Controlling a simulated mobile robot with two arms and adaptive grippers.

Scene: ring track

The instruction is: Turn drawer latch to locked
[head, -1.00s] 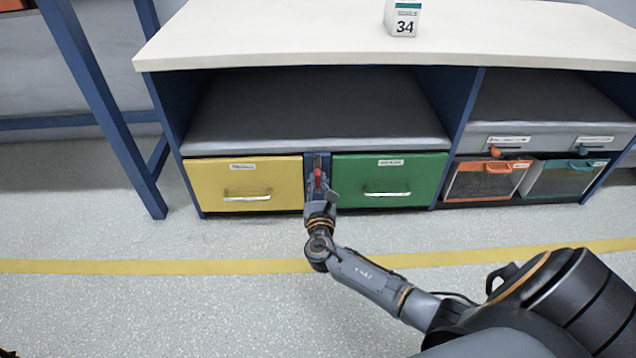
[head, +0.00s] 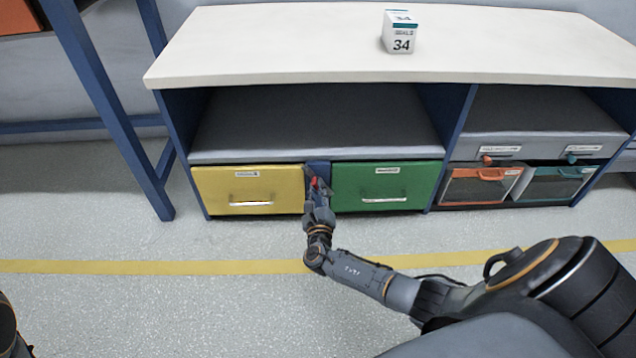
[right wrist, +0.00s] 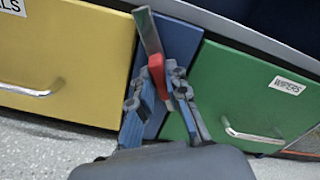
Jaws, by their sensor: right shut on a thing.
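The drawer latch (head: 314,182) has a red handle and sits on a narrow blue panel (head: 318,168) between the yellow drawer (head: 222,184) and the green drawer (head: 412,180). In the right wrist view, the red latch handle (right wrist: 157,74) lies between the fingers, with a flat grey metal bar (right wrist: 148,32) reaching up from it, slightly tilted left. My right gripper (head: 317,190) is shut on the red handle; its fingers (right wrist: 160,88) partly hide the lower part. Both drawers appear closed. My left gripper is not in view.
The white worktop (head: 260,45) overhangs the drawers and carries a box marked 34 (head: 399,34). Orange (head: 480,186) and teal (head: 553,184) bins sit at right. A blue table leg (head: 115,120) stands at left. The floor in front is clear, with a yellow line (head: 130,267).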

